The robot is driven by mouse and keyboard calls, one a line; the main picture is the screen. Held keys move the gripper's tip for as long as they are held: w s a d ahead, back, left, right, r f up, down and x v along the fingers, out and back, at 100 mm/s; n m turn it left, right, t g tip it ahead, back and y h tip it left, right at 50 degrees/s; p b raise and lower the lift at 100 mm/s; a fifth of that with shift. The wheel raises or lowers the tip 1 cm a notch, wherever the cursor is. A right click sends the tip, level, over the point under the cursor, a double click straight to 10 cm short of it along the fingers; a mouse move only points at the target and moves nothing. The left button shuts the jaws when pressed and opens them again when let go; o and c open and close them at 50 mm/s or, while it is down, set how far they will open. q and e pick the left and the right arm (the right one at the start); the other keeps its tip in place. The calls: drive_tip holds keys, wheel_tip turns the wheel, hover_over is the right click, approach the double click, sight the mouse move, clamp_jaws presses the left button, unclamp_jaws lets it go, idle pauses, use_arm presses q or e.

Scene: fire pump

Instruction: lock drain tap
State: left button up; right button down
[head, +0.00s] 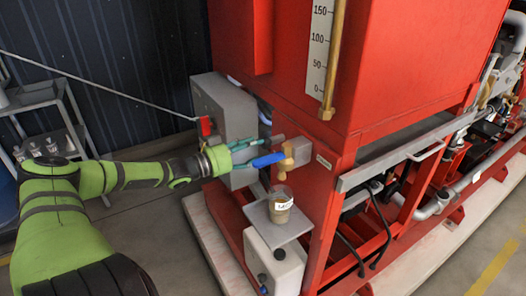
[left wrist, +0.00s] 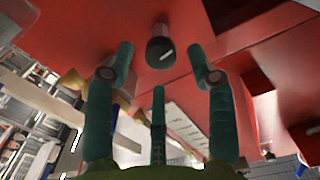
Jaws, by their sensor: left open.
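The drain tap (head: 287,161) is a brass fitting on the side of the red tank frame. Its blue lever (head: 268,159) sticks out to the left, towards my left gripper. My left gripper (head: 262,150) has teal fingers and is open beside the lever; the head view does not clearly show whether they touch. In the left wrist view the spread fingers (left wrist: 165,66) point at a red surface, with a dark round part (left wrist: 160,48) between and beyond the fingertips. Nothing is seen held. My right gripper is out of view.
A labelled cup (head: 280,203) stands on a small grey shelf (head: 263,222) below the tap. A grey box (head: 222,108) with a red switch (head: 206,125) is behind my left gripper. A metal rack (head: 40,98) stands at left.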

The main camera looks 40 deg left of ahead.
sight(263, 144)
use_arm(q)
drive_tip(key=shift+b+x, duration=0.65)
drive_tip(key=shift+x, duration=0.3)
drive_tip(key=shift+b+x, duration=0.45)
drive_tip(key=shift+x, duration=0.55)
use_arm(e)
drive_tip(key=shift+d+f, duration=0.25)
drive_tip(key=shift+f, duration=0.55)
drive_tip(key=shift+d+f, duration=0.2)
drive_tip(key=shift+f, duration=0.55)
use_arm(q)
clamp_jaws()
